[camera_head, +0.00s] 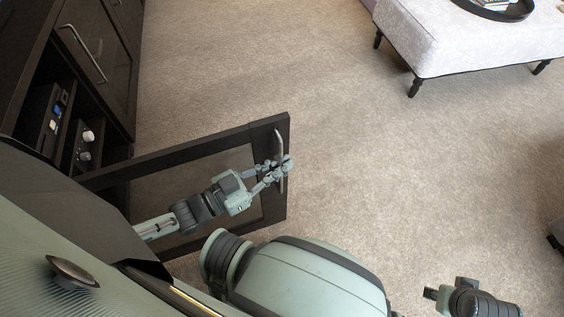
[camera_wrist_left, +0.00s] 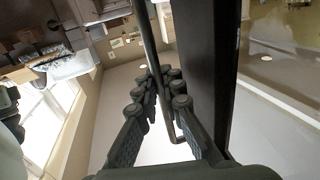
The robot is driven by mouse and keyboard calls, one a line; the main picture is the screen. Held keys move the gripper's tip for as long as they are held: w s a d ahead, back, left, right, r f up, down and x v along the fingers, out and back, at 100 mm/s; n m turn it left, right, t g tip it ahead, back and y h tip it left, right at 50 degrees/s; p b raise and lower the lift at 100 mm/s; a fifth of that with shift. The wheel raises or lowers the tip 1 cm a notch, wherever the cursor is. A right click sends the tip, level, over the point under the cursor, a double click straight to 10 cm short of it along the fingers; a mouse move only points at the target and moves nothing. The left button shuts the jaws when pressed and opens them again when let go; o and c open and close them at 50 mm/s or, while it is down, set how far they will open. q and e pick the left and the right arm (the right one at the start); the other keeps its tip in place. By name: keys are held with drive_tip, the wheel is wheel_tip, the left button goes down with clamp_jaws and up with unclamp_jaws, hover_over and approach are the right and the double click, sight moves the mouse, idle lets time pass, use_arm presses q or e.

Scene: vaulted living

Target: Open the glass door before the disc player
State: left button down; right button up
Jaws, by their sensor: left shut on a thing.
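The dark-framed glass door (camera_head: 262,128) stands swung out from the cabinet (camera_head: 25,45), over the carpet. Its bar handle (camera_head: 279,150) is near the free edge. My left gripper (camera_head: 281,168) is shut on this handle. In the left wrist view the handle (camera_wrist_left: 150,45) runs between the fingers of my left gripper (camera_wrist_left: 163,88), with the dark door edge (camera_wrist_left: 212,70) beside it. The disc player (camera_head: 52,118) sits on an open cabinet shelf at the left. My right gripper (camera_head: 431,294) is at the lower right, away from the door; its fingers are too small to judge.
Another cabinet door with a handle (camera_head: 84,54) is closed at the upper left. A small device with round knobs (camera_head: 86,143) sits beside the player. A pale ottoman (camera_head: 455,42) with a tray stands at the upper right. The carpet between is clear.

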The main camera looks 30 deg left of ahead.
use_arm(q)
drive_tip(key=c, duration=1.9)
unclamp_jaws()
drive_tip(key=v, duration=1.2)
drive_tip(key=shift+s+d, duration=0.1)
drive_tip(key=shift+s, duration=0.05)
